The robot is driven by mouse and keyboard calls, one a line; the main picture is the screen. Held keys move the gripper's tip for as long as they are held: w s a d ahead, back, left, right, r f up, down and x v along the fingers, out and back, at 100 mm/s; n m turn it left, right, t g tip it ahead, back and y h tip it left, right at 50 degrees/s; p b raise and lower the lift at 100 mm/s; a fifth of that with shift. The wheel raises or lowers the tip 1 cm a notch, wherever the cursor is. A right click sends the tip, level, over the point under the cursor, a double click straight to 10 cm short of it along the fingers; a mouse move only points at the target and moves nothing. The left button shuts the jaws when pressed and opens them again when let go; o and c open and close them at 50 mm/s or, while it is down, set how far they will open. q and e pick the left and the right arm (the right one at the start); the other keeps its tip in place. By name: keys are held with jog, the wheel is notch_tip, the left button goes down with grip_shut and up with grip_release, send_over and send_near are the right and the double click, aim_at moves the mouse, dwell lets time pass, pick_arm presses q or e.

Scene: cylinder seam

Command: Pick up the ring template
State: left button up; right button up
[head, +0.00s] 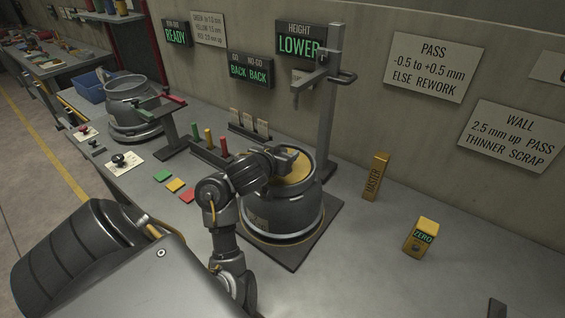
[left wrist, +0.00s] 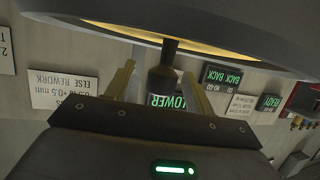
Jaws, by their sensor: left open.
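A gold disc (head: 298,168), which looks like the ring template, lies in the mouth of a dark grey cylinder (head: 280,212). My left gripper (head: 288,163) is over the cylinder's top and hides part of the disc. In the left wrist view, which looks upside down, a dark knob (left wrist: 163,76) stands between my two open fingers with a gap on each side. Behind it is a grey rim with a gold edge (left wrist: 205,47). Whether the knob belongs to the disc is hard to tell.
The cylinder stands on a dark base plate (head: 292,252) beside a tall gauge post (head: 328,120). A gold MASTER block (head: 376,177) and a ZERO block (head: 421,237) stand to the right. Another cylinder (head: 133,103) stands at the back left. The bench's front right is mostly clear.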

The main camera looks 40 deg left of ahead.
pick_arm(q)
jog(key=shift+s, duration=0.1)
jog(key=shift+c, duration=0.7)
grip_shut()
jog(key=shift+r, duration=0.15)
